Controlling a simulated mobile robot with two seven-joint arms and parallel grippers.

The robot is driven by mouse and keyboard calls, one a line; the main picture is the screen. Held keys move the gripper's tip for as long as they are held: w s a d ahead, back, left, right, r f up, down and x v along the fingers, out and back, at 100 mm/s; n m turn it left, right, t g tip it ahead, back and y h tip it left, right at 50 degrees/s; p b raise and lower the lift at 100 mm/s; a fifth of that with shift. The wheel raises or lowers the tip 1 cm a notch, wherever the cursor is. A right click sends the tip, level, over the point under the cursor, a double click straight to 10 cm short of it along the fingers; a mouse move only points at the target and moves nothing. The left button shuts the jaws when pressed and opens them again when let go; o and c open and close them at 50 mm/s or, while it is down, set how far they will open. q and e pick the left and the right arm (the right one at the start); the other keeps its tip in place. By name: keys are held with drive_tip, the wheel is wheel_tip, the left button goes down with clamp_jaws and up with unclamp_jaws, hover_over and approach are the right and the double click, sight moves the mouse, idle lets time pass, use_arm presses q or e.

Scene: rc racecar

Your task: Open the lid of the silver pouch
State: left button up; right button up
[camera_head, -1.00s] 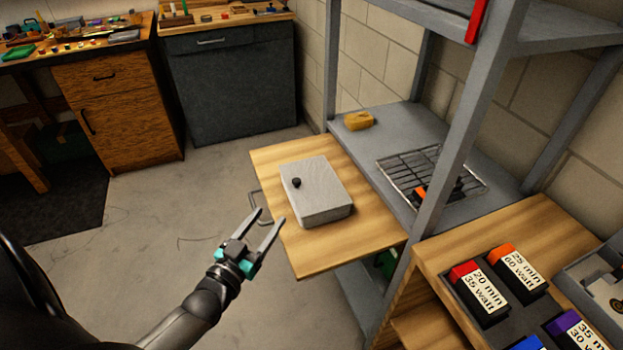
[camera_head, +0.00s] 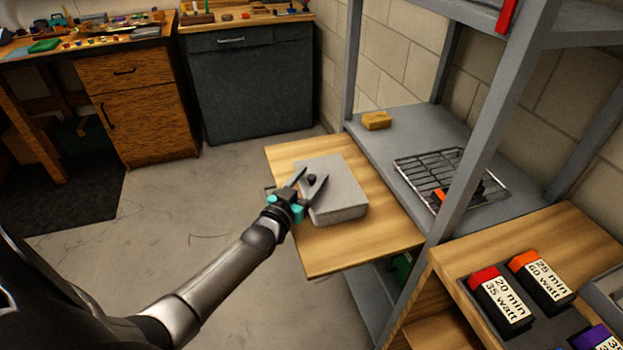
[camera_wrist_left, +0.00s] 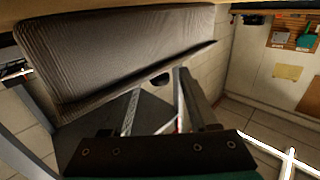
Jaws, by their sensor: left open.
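The silver pouch (camera_head: 345,200) is a flat grey box-like case with a small black knob (camera_head: 311,179) near its far left corner. It lies on a pulled-out wooden board. In the left wrist view the pouch (camera_wrist_left: 115,50) fills the upper left, with the knob (camera_wrist_left: 160,79) below its edge. My left gripper (camera_head: 313,174) is open, its two fingers on either side of the knob as seen from the head. In the left wrist view its fingers (camera_wrist_left: 158,80) point toward the knob with a gap between them. Contact cannot be told. My right gripper is out of view.
The wooden board (camera_head: 330,255) juts from a grey metal shelf (camera_head: 400,135) holding a yellow block (camera_head: 376,120) and a wire rack (camera_head: 450,178). Labelled battery packs (camera_head: 500,300) sit at the lower right. Open floor (camera_head: 190,225) lies to the left.

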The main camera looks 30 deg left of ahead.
use_arm(q)
drive_tip(key=shift+w, duration=0.4)
clamp_jaws()
idle(0.4)
idle(0.9)
